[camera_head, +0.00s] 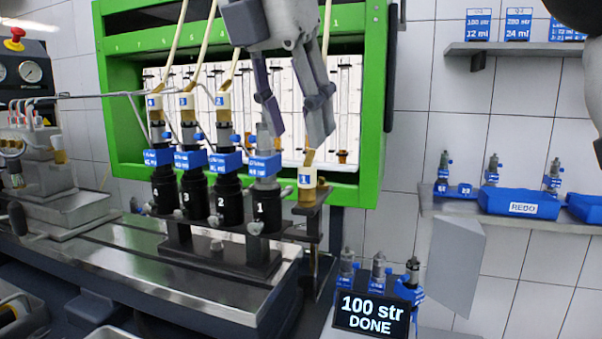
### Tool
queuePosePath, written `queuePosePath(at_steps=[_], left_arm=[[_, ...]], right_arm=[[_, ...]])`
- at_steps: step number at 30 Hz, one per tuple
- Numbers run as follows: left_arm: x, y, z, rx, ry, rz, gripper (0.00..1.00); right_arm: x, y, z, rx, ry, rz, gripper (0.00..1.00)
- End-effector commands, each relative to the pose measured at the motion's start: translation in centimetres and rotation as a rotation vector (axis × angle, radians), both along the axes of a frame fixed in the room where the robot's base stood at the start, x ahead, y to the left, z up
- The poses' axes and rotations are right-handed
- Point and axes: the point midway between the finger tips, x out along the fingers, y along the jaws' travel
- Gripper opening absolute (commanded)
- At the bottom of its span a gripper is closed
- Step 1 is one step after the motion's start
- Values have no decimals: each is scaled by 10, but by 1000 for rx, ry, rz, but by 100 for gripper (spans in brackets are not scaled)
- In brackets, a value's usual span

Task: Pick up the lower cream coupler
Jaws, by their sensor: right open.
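The lower cream coupler (307,193), with a blue label 1, sits upright on a small dark stand to the right of the pump injector marked 1 (264,205). A cream hose end rises from its top, partly hidden by my gripper. My right gripper (299,136) hangs from above, open and empty, with its two fingers pointing down. Its right finger is just above the coupler and overlaps the hose. Its left finger is above and left, near the top of injector 1. The other cream couplers, such as the one marked 2 (222,101), sit higher, on the other injectors. My left gripper is not in view.
Several black injectors with blue collars stand in a row on a dark block on the metal bench (140,265). A green frame (372,100) with glass tubes stands behind. A "100 str DONE" display (370,315) is at the lower right. Shelves hold blue trays (520,203).

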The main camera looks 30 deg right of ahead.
Motion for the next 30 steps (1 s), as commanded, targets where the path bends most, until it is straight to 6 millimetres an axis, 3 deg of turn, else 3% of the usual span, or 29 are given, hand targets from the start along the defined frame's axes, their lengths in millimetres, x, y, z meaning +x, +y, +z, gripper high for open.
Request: queuePosePath(at_steps=[1, 12, 20, 21, 27, 30], left_arm=[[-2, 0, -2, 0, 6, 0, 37], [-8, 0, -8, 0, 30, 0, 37], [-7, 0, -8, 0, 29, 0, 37], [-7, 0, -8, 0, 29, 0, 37], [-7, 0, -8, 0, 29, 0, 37], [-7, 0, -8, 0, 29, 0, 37]], right_arm=[[3, -4, -12, 2, 8, 0, 43], [17, -27, -65, 3, 9, 0, 43], [17, -29, -70, 1, 2, 0, 43], [17, -29, -70, 1, 2, 0, 41], [17, -29, -70, 1, 2, 0, 0], [17, -29, -70, 1, 2, 0, 0]])
